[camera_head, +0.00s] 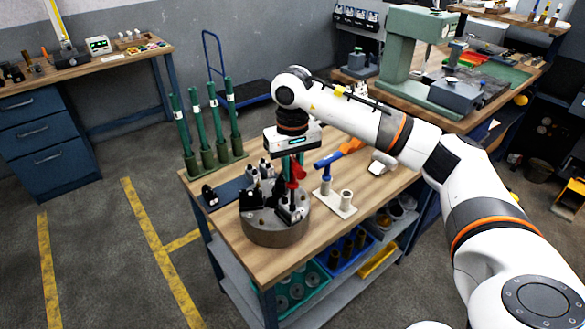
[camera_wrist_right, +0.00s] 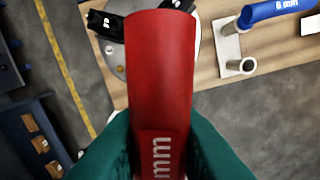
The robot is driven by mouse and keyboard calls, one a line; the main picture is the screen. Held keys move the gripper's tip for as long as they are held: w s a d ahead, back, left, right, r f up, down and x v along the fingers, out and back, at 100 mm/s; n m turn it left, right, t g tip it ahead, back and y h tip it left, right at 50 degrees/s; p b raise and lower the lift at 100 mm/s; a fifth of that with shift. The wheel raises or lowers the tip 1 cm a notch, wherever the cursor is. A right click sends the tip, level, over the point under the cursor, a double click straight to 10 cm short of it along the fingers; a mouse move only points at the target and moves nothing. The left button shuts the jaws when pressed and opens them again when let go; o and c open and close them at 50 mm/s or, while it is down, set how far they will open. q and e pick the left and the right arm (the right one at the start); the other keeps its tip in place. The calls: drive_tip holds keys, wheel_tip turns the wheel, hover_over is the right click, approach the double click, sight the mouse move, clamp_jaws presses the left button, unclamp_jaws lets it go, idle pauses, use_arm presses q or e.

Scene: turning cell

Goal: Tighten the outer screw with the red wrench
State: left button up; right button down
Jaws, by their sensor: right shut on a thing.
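My right gripper (camera_head: 291,163) is shut on the red wrench (camera_head: 299,170). The wrench shows large in the right wrist view (camera_wrist_right: 160,70), clamped between the green fingers (camera_wrist_right: 160,150), with "mm" lettering on it. It is over the round grey chuck (camera_head: 275,230), which carries black jaws (camera_head: 252,198). Part of the chuck shows beside the wrench in the wrist view (camera_wrist_right: 112,50), with a small brass-coloured screw head (camera_wrist_right: 121,72) on it. I cannot tell which screw is the outer one, nor whether the wrench touches a screw. My left gripper is not in view.
Green posts (camera_head: 213,115) stand at the table's back left. Bins fill the shelf below. A green press (camera_head: 410,50) stands behind.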

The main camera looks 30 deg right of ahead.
drive_tip(key=shift+f+b, duration=0.55)
drive_tip(key=shift+f, duration=0.1)
idle(0.7)
idle(0.3)
drive_tip(key=shift+m, duration=1.5)
drive_tip(key=shift+m, duration=1.4)
